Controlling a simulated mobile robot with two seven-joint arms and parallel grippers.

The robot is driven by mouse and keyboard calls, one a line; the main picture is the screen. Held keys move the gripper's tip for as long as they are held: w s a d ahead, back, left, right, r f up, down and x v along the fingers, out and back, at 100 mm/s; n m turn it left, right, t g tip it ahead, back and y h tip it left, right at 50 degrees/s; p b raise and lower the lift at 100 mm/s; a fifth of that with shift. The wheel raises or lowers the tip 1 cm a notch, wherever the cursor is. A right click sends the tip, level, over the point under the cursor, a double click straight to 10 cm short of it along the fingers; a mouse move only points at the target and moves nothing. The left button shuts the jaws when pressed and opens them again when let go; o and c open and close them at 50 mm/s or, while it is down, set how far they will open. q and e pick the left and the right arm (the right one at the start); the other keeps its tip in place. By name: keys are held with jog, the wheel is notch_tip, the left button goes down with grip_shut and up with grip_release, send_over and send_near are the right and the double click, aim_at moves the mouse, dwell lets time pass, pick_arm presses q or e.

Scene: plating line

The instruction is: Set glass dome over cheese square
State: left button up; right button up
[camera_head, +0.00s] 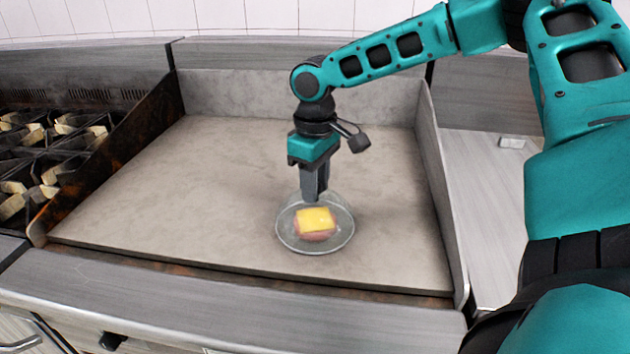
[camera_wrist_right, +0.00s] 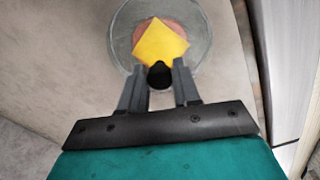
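The glass dome (camera_head: 286,232) is clear, with a round rim and a black knob. It is over the yellow cheese square (camera_head: 316,219), which lies on a round pinkish-brown patty (camera_head: 316,237) on the griddle. The rim surrounds both and looks level at the griddle surface; I cannot tell whether it touches. My right gripper (camera_head: 315,197) points down above the dome. In the right wrist view its fingers (camera_wrist_right: 160,75) are closed on either side of the black knob (camera_wrist_right: 160,77), with the cheese (camera_wrist_right: 160,42) showing beyond. My left gripper is not in view.
The flat griddle (camera_head: 180,190) is otherwise bare, with raised walls at the left, back and right. A burner grate (camera_head: 50,150) is at the left. A metal counter (camera_head: 485,200) at the right holds a small pale block (camera_head: 511,142).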

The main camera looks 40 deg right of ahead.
jog(key=o, duration=0.4)
notch_tip(320, 180, up, 13)
jog(key=p, duration=0.1)
jog(key=shift+r+p, duration=0.15)
jog(key=shift+p, duration=0.15)
dwell(0.6)
